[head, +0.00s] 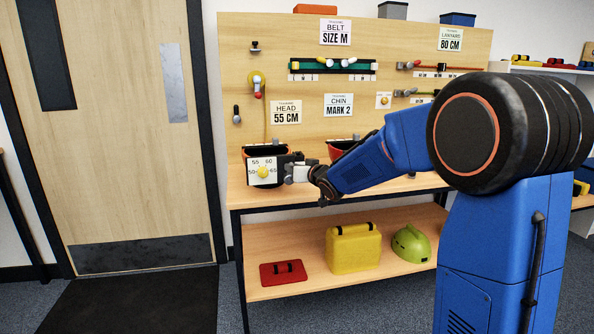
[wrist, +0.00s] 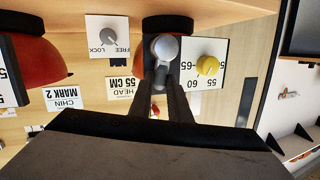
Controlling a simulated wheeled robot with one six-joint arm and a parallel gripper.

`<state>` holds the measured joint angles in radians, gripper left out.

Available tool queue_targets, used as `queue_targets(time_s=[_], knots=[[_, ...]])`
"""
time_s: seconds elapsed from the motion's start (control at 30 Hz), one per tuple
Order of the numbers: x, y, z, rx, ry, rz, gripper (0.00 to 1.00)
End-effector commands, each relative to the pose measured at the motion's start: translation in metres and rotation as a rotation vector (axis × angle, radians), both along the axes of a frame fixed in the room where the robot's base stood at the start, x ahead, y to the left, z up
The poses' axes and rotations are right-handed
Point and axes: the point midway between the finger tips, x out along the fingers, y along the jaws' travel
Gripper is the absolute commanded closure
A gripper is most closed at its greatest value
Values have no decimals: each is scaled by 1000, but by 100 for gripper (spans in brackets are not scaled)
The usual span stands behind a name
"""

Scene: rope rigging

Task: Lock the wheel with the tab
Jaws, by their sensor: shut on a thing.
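The yellow wheel (head: 263,172) sits on a white dial plate marked with sizes, on the front of a dark holder at the bench's left end. It also shows upside down in the wrist view (wrist: 208,65), right of my fingers. My gripper (head: 297,172) is just right of the dial plate. In the wrist view my gripper (wrist: 163,76) is shut on a grey round-ended piece (wrist: 164,47), which looks like the tab.
A HEAD 55 CM card (head: 287,112) hangs on the board above. A red helmet (head: 343,150) stands right of the holder, partly behind my arm. A yellow case (head: 353,248), a green helmet (head: 411,244) and a red flat piece (head: 283,273) are on the lower shelf.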

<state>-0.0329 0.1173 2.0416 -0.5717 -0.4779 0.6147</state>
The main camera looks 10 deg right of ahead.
Motion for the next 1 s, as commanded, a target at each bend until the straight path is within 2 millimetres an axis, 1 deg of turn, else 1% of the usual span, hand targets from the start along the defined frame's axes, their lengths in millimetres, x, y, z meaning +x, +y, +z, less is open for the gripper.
queue_targets(time_s=[0.1,0.3,0.83,0.87,0.9,0.93,1.0], knots=[[0,4,0,-63,1,1,100],[0,7,1,-132,1,0,100],[0,9,1,-160,2,1,100],[0,9,1,-160,2,1,81],[0,9,1,-160,2,1,71],[0,9,1,-159,2,0,65],[0,9,1,-159,1,0,65]])
